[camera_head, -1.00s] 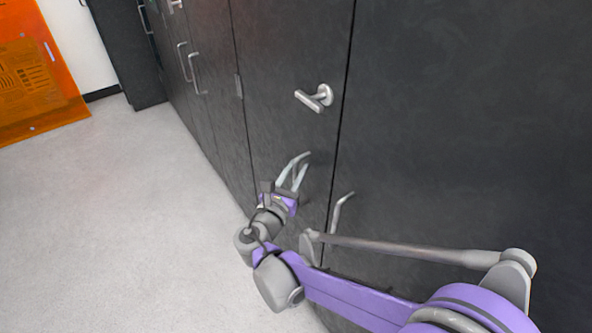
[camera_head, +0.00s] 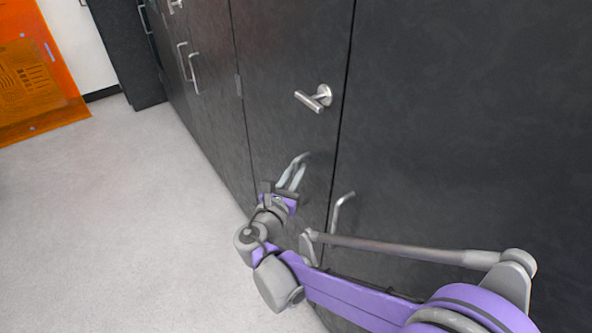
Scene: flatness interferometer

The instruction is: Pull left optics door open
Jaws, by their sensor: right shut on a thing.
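The left optics door (camera_head: 284,55) is a dark grey cabinet panel in the middle of the head view. It looks flush with the panels beside it. It carries a silver lever (camera_head: 315,98) above and a curved bar handle (camera_head: 303,156) lower down. My right gripper (camera_head: 295,172) is at the bar handle, its fingers shut on it and hiding part of it. My left gripper is not in view.
A dark door (camera_head: 470,130) with its own bar handle (camera_head: 342,207) is to the right. More cabinet fronts with handles (camera_head: 188,68) run back to the left. The pale floor (camera_head: 130,220) is clear in front. An orange translucent panel (camera_head: 35,75) stands at far left.

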